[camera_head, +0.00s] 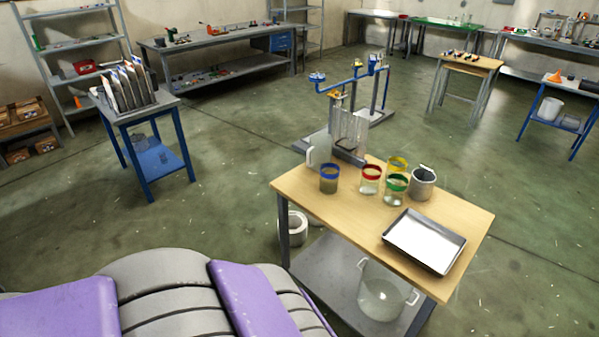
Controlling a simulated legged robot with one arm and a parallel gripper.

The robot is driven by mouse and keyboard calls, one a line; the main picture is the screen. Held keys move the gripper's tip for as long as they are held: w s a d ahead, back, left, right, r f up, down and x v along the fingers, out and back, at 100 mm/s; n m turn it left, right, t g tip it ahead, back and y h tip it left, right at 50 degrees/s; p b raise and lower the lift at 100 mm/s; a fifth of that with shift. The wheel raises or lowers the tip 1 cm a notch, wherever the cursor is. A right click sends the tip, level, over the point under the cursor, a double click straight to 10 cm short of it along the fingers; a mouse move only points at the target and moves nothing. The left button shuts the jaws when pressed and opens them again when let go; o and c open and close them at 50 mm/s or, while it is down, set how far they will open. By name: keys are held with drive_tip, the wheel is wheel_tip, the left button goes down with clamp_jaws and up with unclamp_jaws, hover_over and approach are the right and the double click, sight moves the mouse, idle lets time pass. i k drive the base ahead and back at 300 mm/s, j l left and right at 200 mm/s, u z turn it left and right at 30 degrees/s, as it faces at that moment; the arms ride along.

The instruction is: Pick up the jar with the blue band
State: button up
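The jar with the blue band (329,179) stands upright on the wooden-topped table (341,207), near its left edge. It holds a dark, brownish content, and the blue band runs around its top. A red-banded jar (370,180) stands to its right. A green-banded jar (396,189) and a yellow-banded jar (398,164) stand farther right. My gripper is not in view. Parts of my own body in grey and purple fill the lower left.
A grey metal pot (423,184) stands right of the jars. A shallow tray (425,241) lies at the table's front right. A white canister (318,149) stands behind the blue-banded jar. A glass pot (383,290) sits on the lower shelf. Open floor (227,192) lies left of the table.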

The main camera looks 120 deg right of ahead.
sight(329, 171)
drive_tip(key=z, duration=4.8)
